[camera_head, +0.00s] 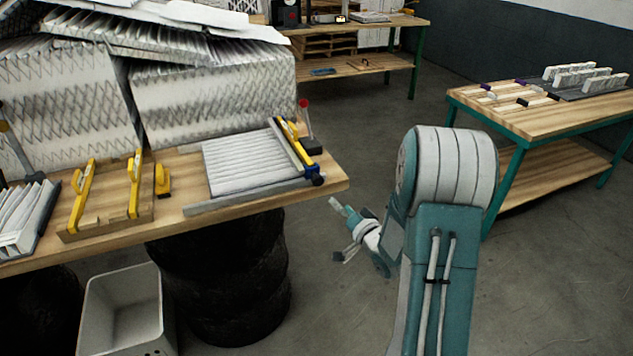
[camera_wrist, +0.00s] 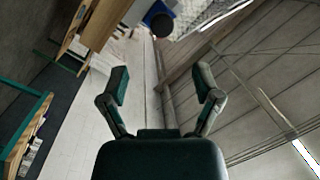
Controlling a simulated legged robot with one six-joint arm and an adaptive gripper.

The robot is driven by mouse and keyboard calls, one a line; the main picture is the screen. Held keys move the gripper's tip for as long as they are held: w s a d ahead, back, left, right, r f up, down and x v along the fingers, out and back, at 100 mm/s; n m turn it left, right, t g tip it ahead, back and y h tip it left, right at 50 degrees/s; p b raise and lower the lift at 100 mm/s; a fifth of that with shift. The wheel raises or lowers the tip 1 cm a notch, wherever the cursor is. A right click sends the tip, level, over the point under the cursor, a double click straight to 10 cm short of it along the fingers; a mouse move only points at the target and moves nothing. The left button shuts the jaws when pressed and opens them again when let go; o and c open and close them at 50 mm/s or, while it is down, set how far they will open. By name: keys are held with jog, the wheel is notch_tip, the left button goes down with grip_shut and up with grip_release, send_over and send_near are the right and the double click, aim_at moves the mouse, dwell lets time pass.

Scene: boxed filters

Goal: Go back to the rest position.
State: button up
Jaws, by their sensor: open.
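My gripper (camera_head: 340,228) hangs in the air in front of the right end of the workbench, beyond the bench edge and over the floor. In the wrist view my gripper (camera_wrist: 163,88) shows its two teal fingers spread wide, with nothing between them. The wrist view is turned and looks up toward the ceiling and walls. My arm rises at the right of the head view and bends down toward the gripper.
The workbench (camera_head: 335,183) at left bears a pleated filter (camera_head: 250,163) in a clamp frame, yellow-handled tools (camera_head: 135,184) and stacked filters (camera_head: 215,100). A white bin (camera_head: 122,310) stands below. A green-legged table (camera_head: 570,116) stands right. The floor (camera_head: 360,110) between is clear.

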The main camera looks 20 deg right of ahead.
jog(key=shift+r, duration=0.1)
jog(key=s+a+r+n+g+h, duration=0.2)
jog(key=s+a+r+g, duration=0.1)
jog(key=r, duration=0.2)
jog(key=s+a+r+n+g+h, duration=0.1)
jog(key=s+a+r+g+h, duration=0.15)
jog(key=r, duration=0.35)
jog(key=s+a+r+n+g, duration=0.1)
jog(key=s+a+g, duration=0.1)
jog(key=s+a, duration=0.2)
jog(key=s+a+r+n+g+y, duration=0.1)
jog(key=s+a, duration=0.3)
jog(key=s, duration=0.6)
jog(key=s+a+r+n+g+y, duration=0.1)
jog(key=s+a+n+g, duration=0.1)
jog(key=s, duration=0.5)
jog(key=shift+s+a+n+g, duration=0.3)
jog(key=shift+s+a+g, duration=0.1)
jog(key=shift+a+g, duration=0.55)
